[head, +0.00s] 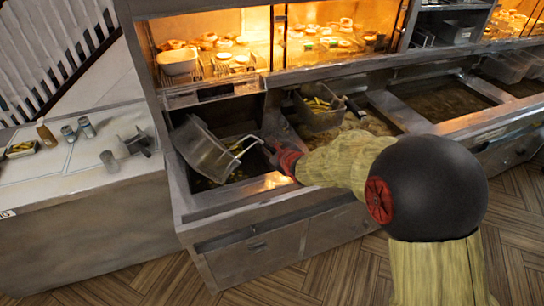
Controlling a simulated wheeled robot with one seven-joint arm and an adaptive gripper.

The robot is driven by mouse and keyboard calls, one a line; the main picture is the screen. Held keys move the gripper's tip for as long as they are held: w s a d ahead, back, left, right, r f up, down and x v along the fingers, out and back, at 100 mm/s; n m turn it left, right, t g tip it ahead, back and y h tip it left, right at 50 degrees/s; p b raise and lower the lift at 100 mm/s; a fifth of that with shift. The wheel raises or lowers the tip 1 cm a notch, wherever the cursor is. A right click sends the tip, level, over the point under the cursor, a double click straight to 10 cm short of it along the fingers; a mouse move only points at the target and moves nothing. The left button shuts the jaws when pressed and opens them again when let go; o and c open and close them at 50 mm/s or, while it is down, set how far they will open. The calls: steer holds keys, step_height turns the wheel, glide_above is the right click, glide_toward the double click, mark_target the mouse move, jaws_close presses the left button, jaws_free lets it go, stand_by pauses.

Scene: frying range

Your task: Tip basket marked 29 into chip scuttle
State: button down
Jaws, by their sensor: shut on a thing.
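A metal basket (203,152) is tilted steeply over the recessed metal bay at the left end of the range, which I take as the chip scuttle (195,209). I cannot read a number on the basket. Its handle (243,148) reaches right to my gripper (276,154), which is shut on it. My gripper is over the right side of the bay. The basket's inside and most of the bay floor are hidden, so I cannot tell whether chips are in either.
A second basket (319,118) with chips sits over the fryer to the right. More oil wells (440,99) lie further right. A lit food cabinet (270,45) stands behind. The left counter (60,185) holds a bottle (46,134), cups and a small tray (21,149).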

mark_target(262, 142)
steer(key=shift+s+a+r+n+t+b, duration=0.3)
steer(key=shift+a+r+b, duration=0.25)
steer(key=shift+b, duration=2.6)
steer(key=shift+s+a+r+n+h+b, duration=0.15)
steer(key=shift+s+a+r+h+b, duration=0.1)
steer(key=shift+r+b, duration=0.2)
steer(key=shift+s+a+r+n+h+b, duration=0.15)
steer(key=shift+a+r+b, duration=0.1)
steer(key=shift+r+b, duration=0.15)
steer(key=s+a+r+n+t+h+p, duration=0.2)
steer(key=s+a+r+n+t+p, duration=0.2)
steer(key=a, duration=0.5)
steer(key=shift+s+r+n+t, duration=0.3)
steer(key=shift+s+n+t, duration=0.3)
steer(key=shift+s+n, duration=0.7)
steer(key=shift+w+a, duration=0.1)
steer(key=shift+w, duration=0.15)
